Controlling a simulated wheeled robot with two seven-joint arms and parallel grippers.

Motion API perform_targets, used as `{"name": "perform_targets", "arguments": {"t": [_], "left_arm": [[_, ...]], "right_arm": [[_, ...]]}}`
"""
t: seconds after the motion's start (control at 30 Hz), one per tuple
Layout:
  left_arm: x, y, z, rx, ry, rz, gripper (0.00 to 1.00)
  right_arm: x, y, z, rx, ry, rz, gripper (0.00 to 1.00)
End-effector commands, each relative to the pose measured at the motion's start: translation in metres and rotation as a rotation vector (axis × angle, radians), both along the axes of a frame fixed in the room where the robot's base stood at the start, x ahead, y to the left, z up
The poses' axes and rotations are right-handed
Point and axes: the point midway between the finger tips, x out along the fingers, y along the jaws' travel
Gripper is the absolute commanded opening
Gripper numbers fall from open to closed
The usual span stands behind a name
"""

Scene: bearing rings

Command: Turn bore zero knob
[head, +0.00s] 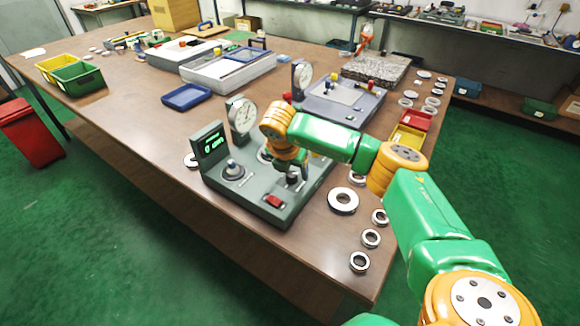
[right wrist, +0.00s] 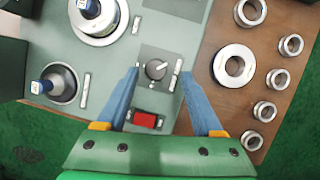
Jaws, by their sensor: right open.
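The bore zero knob (right wrist: 156,69) is a small round grey knob with a pale pointer line, on a dark square plate of the grey-green gauge base (head: 245,200). In the head view the knob (head: 293,179) is partly hidden under my right gripper. My right gripper (right wrist: 158,72) is open. Its two blue fingers lie on either side of the knob in the right wrist view, apart from it. Whether the fingertips are down at the knob's height I cannot tell. In the head view my right gripper (head: 290,168) is over the base's right part. My left gripper is not in view.
A red rocker switch (right wrist: 145,119) sits near the knob. The display (head: 211,145) and dial gauge (head: 241,115) stand at the base's back. A cone-shaped post (head: 233,171) is at left. Several metal rings (head: 343,201) lie on the table to the right.

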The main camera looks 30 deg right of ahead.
Motion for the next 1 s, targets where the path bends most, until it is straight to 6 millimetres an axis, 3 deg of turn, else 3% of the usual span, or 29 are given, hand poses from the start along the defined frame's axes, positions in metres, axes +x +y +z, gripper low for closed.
{"name": "perform_targets", "arguments": {"t": [0.13,0.37,0.63,1.0], "left_arm": [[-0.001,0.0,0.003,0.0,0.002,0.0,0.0],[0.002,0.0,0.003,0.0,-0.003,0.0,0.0],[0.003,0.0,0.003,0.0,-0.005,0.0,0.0],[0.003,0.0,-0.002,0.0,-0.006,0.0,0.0]], "right_arm": [[0.004,-0.005,-0.014,0.0,0.0,0.0,0.68],[0.005,-0.005,-0.017,0.001,-0.001,0.002,0.68],[0.005,-0.005,-0.017,0.001,-0.001,0.002,0.0],[0.004,-0.005,-0.018,0.0,-0.002,0.052,0.0]]}}
